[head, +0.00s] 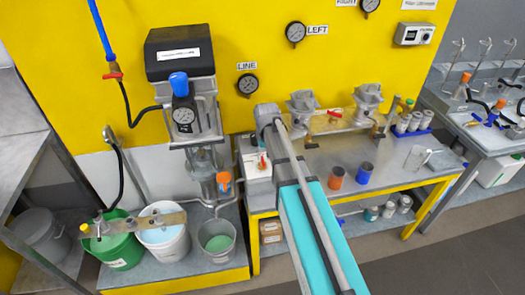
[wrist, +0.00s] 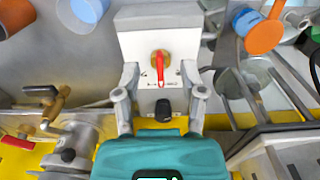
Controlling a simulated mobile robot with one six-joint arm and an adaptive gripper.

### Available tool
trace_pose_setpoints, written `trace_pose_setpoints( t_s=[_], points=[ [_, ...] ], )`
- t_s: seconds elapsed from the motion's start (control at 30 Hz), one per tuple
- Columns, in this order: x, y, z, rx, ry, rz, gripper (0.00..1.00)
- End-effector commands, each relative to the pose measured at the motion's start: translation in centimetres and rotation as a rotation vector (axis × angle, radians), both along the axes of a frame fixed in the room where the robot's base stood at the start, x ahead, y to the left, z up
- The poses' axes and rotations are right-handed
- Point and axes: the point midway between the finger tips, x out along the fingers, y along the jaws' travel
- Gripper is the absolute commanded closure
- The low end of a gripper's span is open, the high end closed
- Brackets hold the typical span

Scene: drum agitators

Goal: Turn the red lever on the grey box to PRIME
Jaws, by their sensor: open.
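The grey box (head: 256,167) stands at the left end of the bench in the head view, partly hidden by my arm. In the wrist view its pale face (wrist: 140,45) is in the upper middle. The red lever (wrist: 160,69) sits on a brass hub and points down in the wrist view, towards small marks too small to read. The lever also shows in the head view (head: 263,162). My gripper (wrist: 159,76) is open, its two fingers on either side of the lever in the picture. I see no contact with it. The head view does not show the fingers clearly.
A black knob (wrist: 163,110) shows below the lever. An orange cup (head: 336,177) and a blue cup (head: 365,172) stand on the bench to the right. The pump (head: 184,110) is left of the box, with buckets (head: 163,235) below it.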

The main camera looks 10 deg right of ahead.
Motion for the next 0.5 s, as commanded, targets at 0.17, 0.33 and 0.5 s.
trace_pose_setpoints(
  t_s=[0.17, 0.33, 0.5],
  points=[
    [5.6, -0.2, 3.2, 0.000, 0.000, -0.001, 0.47],
    [7.8, -0.4, 4.2, 0.000, 0.000, -0.002, 0.47],
    [8.3, -0.4, 4.3, 0.000, 0.000, -0.002, 0.47]
  ],
)
